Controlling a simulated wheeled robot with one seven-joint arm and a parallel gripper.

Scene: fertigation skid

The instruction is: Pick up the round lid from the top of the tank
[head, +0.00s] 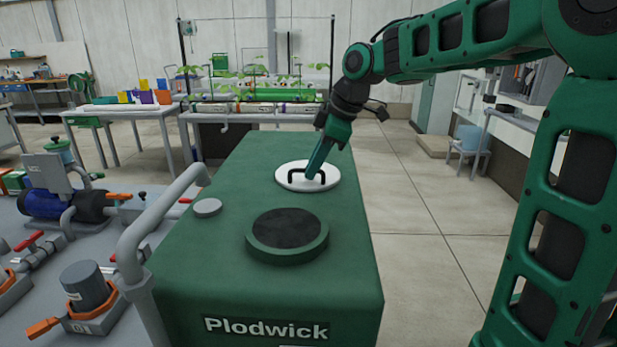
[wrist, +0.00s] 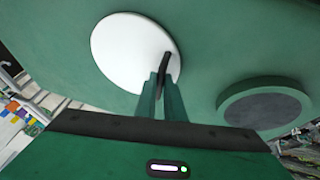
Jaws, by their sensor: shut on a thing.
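The round white lid (head: 293,177) lies on top of the green tank (head: 225,240), toward its far end. A black bar handle (head: 291,174) stands up from the lid's middle. My gripper (head: 312,172) reaches down from the right and is shut on this handle. In the wrist view the white lid (wrist: 130,48) fills the upper middle, and my two green fingers (wrist: 161,88) close around the black handle (wrist: 166,66). The fingers hide part of the handle. I cannot tell any gap between the lid and the tank top (wrist: 215,45).
A larger dark-topped round cap (head: 287,234) sits nearer on the tank, and a small grey cap (head: 207,207) lies to the left. A grey pipe (head: 145,240) bends along the tank's left side. Open floor (head: 440,215) lies to the right.

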